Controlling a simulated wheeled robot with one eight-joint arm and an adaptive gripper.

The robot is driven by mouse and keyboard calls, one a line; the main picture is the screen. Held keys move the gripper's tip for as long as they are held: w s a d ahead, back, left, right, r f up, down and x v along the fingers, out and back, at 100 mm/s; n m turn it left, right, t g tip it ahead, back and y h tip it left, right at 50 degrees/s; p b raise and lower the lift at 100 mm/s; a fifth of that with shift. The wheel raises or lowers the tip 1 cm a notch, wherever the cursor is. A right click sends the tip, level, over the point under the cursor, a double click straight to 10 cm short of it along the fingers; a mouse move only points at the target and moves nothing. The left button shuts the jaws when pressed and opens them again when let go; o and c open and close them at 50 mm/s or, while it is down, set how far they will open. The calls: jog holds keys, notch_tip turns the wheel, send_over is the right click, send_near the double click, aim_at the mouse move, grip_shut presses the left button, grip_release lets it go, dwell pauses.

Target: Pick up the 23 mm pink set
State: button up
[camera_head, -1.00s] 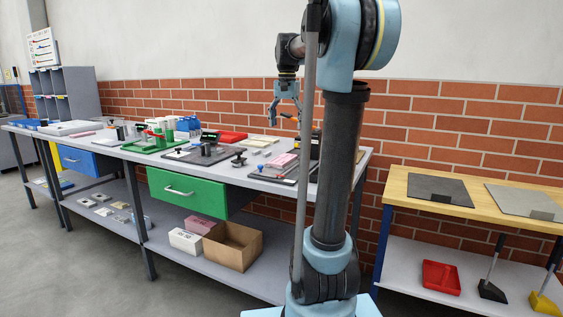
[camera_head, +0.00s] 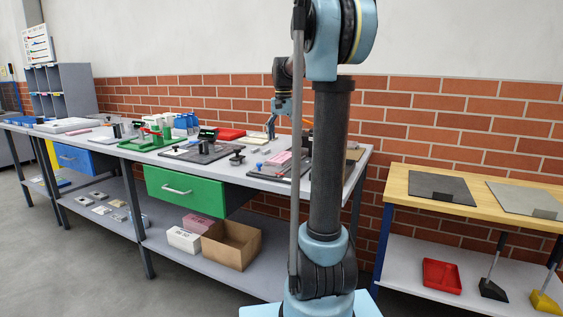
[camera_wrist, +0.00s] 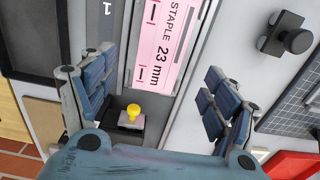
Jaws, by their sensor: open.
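The pink set, labelled "STAPLE 23 mm" (camera_wrist: 158,45), lies on a grey tray area in the upper middle of the wrist view. In the head view it is a small pink block (camera_head: 279,158) near the right end of the long bench. My gripper (camera_wrist: 155,98) is open and empty, its blue-padded fingers to the left and right of the pink set's near end in the picture. In the head view my gripper (camera_head: 271,128) hangs above the bench, partly hidden by my arm. The height gap to the set is hard to tell.
A yellow-topped button (camera_wrist: 133,110) stands just below the pink set in the wrist view. A black knob (camera_wrist: 297,40) is at the right. A red tray (camera_wrist: 291,166) shows at the lower right. The green drawer (camera_head: 186,191) is under the bench.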

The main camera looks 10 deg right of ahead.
aim_at(283, 156)
jog(key=shift+a+f, duration=0.1)
jog(key=shift+f, duration=3.45)
jog(key=shift+c, duration=0.2)
jog(key=c, duration=1.3)
jog(key=shift+o, duration=0.2)
jog(key=shift+r, duration=0.15)
